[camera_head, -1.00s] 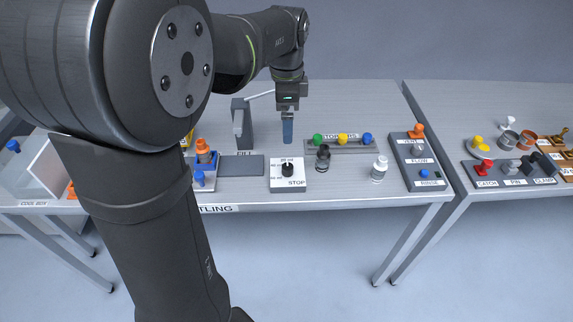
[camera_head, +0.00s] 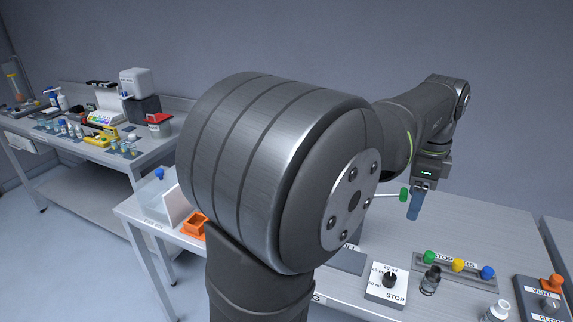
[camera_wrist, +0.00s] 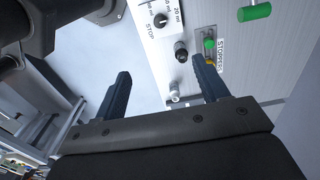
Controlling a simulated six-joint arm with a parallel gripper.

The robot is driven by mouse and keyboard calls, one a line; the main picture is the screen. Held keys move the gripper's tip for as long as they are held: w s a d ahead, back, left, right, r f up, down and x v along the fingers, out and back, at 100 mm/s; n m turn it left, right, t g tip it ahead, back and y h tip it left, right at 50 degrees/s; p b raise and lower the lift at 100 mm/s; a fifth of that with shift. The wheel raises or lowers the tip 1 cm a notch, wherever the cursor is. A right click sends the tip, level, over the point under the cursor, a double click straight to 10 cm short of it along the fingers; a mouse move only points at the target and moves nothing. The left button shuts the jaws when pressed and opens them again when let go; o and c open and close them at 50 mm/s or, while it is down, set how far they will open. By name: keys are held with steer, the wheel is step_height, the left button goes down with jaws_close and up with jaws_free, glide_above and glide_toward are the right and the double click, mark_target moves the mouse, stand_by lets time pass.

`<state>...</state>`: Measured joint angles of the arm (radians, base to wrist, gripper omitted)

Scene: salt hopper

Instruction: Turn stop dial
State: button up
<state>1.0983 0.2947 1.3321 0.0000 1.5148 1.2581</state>
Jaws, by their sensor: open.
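The stop dial is a black knob (camera_head: 390,280) on a white plate (camera_head: 373,293) marked STOP and with ml values, on the bench. In the wrist view the knob (camera_wrist: 161,20) shows near the top, ahead of the fingers. My gripper (camera_head: 414,205) points down above the bench, behind and above the dial in the head view, apart from it. In the wrist view my gripper (camera_wrist: 160,72) has its two dark fingers wide apart with nothing between them.
A green handle (camera_head: 404,194) on a rod is close beside my gripper. The stopper rack (camera_head: 470,277), a dark small cup (camera_head: 431,280) and a white-capped bottle (camera_head: 497,311) stand right of the dial. An orange tray (camera_head: 194,226) lies left.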

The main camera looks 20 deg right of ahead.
steer(key=shift+c, duration=1.2)
steer(key=m, duration=0.9)
glide_above(390, 277)
step_height(390, 277, down, 8)
step_height(390, 277, down, 17)
steer(key=shift+d+f, duration=0.1)
steer(key=shift+f, duration=0.05)
steer(key=c, duration=1)
